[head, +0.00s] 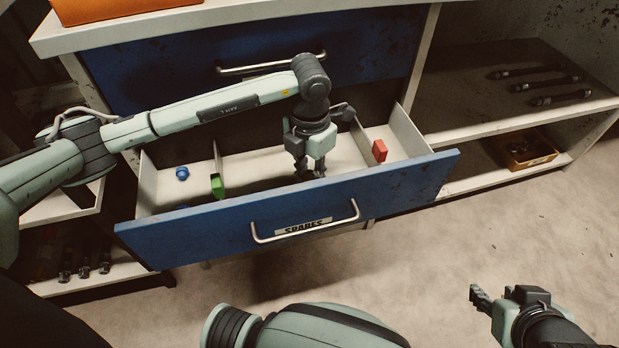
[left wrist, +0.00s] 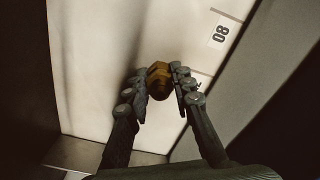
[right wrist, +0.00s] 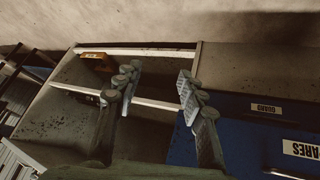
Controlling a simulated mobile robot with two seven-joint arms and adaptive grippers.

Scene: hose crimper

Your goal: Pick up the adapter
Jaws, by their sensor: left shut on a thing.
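The adapter (left wrist: 158,80) is a brass-coloured hex piece in the left wrist view, between the fingertips of my left gripper (left wrist: 160,86). My left gripper is shut on it. In the head view my left gripper (head: 310,172) points down into the middle compartment of the open blue drawer (head: 185,235), labelled SPARES, and the adapter is hidden there. Whether the adapter is clear of the drawer floor I cannot tell. My right gripper (right wrist: 158,78) is open and empty in the right wrist view, away from the drawer at the lower right of the head view.
A red piece (head: 379,150) is in the drawer's right part. A green piece (head: 217,185) and a blue ring (head: 182,172) are at its left. Dividers and the drawer front surround my left gripper. Shelves at the right hold dark fittings and an orange bin (head: 527,154).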

